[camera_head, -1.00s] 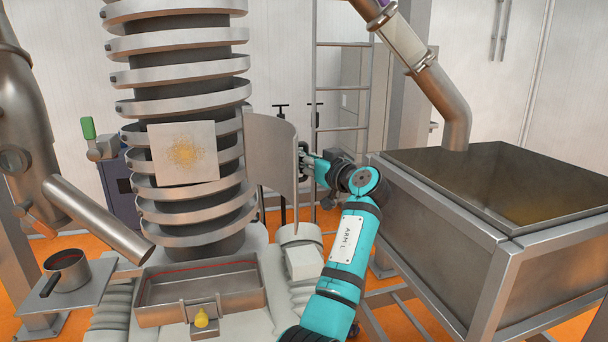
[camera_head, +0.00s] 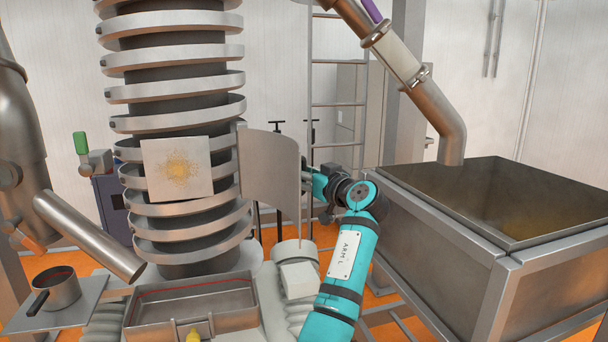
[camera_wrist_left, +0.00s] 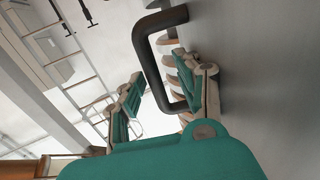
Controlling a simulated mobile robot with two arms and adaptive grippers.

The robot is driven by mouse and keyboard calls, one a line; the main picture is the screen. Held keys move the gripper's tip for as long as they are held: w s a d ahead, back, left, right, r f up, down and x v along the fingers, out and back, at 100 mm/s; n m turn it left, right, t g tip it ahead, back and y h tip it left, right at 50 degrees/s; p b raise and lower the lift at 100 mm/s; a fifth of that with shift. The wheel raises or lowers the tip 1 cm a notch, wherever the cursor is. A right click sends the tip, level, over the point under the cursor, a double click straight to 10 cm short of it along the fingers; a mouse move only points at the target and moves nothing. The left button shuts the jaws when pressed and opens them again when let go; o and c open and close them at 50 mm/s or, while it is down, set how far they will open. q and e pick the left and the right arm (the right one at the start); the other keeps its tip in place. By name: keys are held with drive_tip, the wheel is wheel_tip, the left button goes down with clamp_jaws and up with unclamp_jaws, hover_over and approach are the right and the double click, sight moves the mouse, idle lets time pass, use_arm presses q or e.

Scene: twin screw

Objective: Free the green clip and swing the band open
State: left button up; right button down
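The band (camera_head: 271,168) is a curved grey plate. It stands swung out to the right from the ribbed column (camera_head: 180,112), joined to it along its left edge. My left gripper (camera_head: 308,182) is at the band's free right edge, its fingers mostly hidden. In the left wrist view, its two green fingers (camera_wrist_left: 158,88) are apart, on either side of a bar of the dark handle (camera_wrist_left: 150,62); contact is unclear. A green-topped lever (camera_head: 81,143) stands left of the column; I cannot tell whether it is the green clip. My right gripper is out of view.
A stained square panel (camera_head: 177,170) shows on the column's front. A large grey hopper (camera_head: 430,235) stands close to the right of my left arm. A shallow tray (camera_head: 190,309) lies below the column, and a pot (camera_head: 57,288) sits on a shelf at left.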

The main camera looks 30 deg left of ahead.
use_arm(q)
drive_tip(key=v, duration=1.2)
